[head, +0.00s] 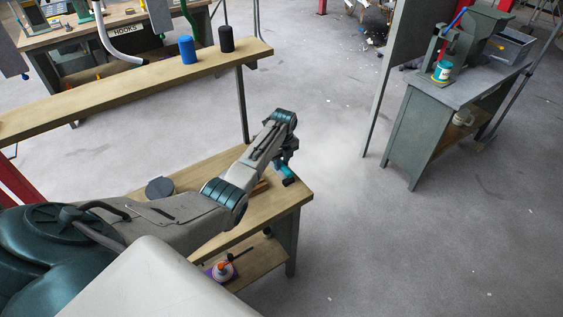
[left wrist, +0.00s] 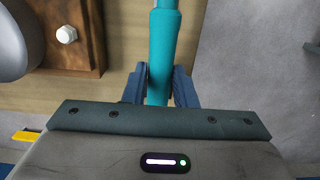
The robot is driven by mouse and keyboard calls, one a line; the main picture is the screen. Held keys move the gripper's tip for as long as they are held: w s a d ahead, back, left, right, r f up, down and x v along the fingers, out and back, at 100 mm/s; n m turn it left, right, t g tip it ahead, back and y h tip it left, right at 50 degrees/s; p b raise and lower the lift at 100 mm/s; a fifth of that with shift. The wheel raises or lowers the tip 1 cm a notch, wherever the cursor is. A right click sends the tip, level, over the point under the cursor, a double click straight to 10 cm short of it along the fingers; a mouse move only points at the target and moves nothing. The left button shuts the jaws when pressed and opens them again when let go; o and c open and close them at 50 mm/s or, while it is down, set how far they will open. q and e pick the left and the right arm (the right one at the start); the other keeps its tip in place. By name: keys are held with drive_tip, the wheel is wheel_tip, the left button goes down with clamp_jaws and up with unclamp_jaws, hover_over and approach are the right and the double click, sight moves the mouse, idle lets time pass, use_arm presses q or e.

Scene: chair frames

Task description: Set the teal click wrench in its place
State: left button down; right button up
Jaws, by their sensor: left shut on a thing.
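The teal click wrench (left wrist: 162,50) shows in the left wrist view as a teal shaft running up out of the top edge. My left gripper (left wrist: 158,86) is shut on it, one blue finger on each side. In the head view the left gripper (head: 283,160) hangs over the right end of the wooden workbench (head: 232,238), with a short teal piece of the wrench (head: 287,171) showing below it. The rest of the wrench is hidden or out of frame. I cannot tell whether it touches the bench. My right gripper is not in view.
A brown wooden block (left wrist: 86,62) with a white hex bolt (left wrist: 66,34) lies left of the wrench. A dark round object (head: 160,187) stands on the bench. A shelf above carries blue (head: 187,50) and black (head: 226,39) cylinders.

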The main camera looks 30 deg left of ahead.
use_arm(q)
drive_tip(key=shift+f, duration=0.25)
drive_tip(key=shift+f+b, duration=0.25)
drive_tip(key=shift+b, duration=0.1)
drive_tip(key=shift+f, duration=0.4)
drive_tip(key=c, duration=1.2)
unclamp_jaws()
drive_tip(key=shift+o, duration=0.5)
drive_tip(key=r+b, duration=0.1)
drive_tip(key=r, duration=0.2)
drive_tip(key=r+b, duration=0.1)
drive_tip(key=r, duration=0.3)
drive_tip(key=r+b, duration=0.1)
drive_tip(key=r, duration=0.2)
drive_tip(key=shift+d+r, duration=0.25)
drive_tip(key=shift+r, duration=0.15)
